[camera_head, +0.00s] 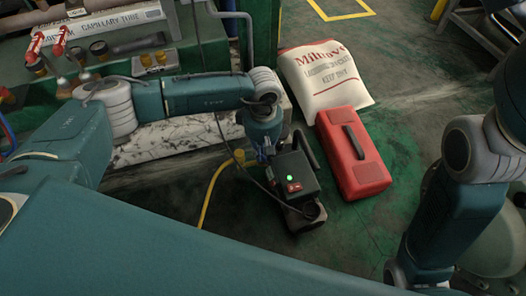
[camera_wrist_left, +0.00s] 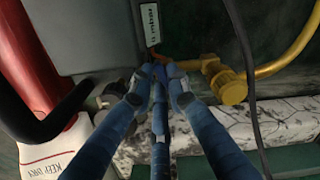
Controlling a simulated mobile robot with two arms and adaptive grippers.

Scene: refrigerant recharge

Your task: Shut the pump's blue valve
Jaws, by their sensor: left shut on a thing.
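The pump (camera_head: 293,172) is a dark box with a green light and a red switch, standing on the green floor. Its grey casing (camera_wrist_left: 92,38) fills the upper left of the left wrist view. My left gripper (camera_wrist_left: 160,80) has its blue fingers closed together at the pump's side, on something small taken to be the blue valve. The fingers hide most of the valve, and their like colour makes its handle's angle impossible to tell. In the head view the left gripper (camera_head: 262,153) is at the pump's upper left corner. My right gripper is out of view.
A yellow hose (camera_head: 208,195) runs from the pump, with a yellow fitting (camera_wrist_left: 230,86) close beside the left fingers. A thin dark cable crosses nearby. A red toolbox (camera_head: 352,158) and a white sack (camera_head: 322,75) are beyond the pump. A marble-like slab (camera_head: 165,143) lies left.

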